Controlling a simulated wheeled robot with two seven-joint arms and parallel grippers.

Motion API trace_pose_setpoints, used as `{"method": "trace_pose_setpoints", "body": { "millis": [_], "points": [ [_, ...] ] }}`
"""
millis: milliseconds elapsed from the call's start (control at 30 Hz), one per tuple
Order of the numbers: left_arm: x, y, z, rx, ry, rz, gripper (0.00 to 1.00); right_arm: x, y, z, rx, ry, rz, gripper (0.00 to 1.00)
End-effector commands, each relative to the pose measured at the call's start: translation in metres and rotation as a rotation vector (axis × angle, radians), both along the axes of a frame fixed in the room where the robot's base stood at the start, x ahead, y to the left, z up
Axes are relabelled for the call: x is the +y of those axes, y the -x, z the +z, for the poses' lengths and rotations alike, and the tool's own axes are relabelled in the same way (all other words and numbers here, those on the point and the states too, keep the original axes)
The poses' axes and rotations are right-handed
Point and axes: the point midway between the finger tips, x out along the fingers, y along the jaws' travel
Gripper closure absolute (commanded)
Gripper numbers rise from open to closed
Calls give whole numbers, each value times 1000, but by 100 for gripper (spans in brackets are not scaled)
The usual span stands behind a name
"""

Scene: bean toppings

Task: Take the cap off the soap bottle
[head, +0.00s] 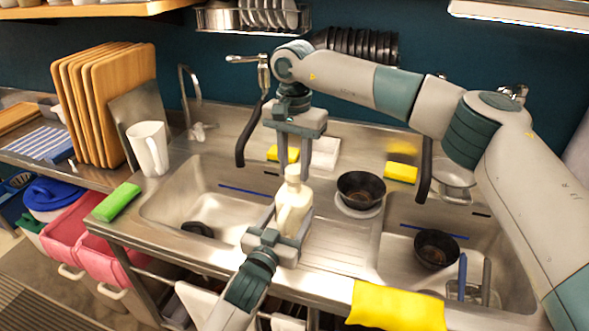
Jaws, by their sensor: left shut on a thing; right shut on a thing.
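The soap bottle (294,205) is cream coloured with a handle and stands upright between the two sink basins. Its pale cap (292,172) is at the top. My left gripper (275,238) comes from below and is shut on the lower part of the bottle. My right gripper (294,158) comes down from above and is shut on the cap. The fingers partly hide the cap, and I cannot tell whether it is still seated on the neck.
A dark bowl (361,188) on a white plate is close right of the bottle. Another dark bowl (436,249) sits in the right basin. A white pitcher (149,148), a green sponge (117,202) and a yellow cloth (396,306) lie around the counter. Taps rise behind.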

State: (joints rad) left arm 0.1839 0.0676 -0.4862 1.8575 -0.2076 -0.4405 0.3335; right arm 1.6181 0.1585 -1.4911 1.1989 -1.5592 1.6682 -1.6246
Motion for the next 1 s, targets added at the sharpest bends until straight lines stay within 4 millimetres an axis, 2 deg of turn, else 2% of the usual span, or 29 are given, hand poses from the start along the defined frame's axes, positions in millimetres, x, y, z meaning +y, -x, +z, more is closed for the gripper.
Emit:
{"method": "trace_pose_setpoints", "body": {
  "millis": [200,533,567,633,1000],
  "points": [
    [0,0,0,0,0,0,99,0,0,23,-2,0,0,95],
    [0,0,0,0,0,0,99,0,0,28,0,0,1,95],
    [0,0,0,0,0,0,31,0,0,28,-1,0,1,95],
    [0,0,0,0,0,0,15,0,0,28,-1,0,1,95],
    [1,1,0,0,0,0,14,0,0,27,-1,0,0,95]
  ]
}}
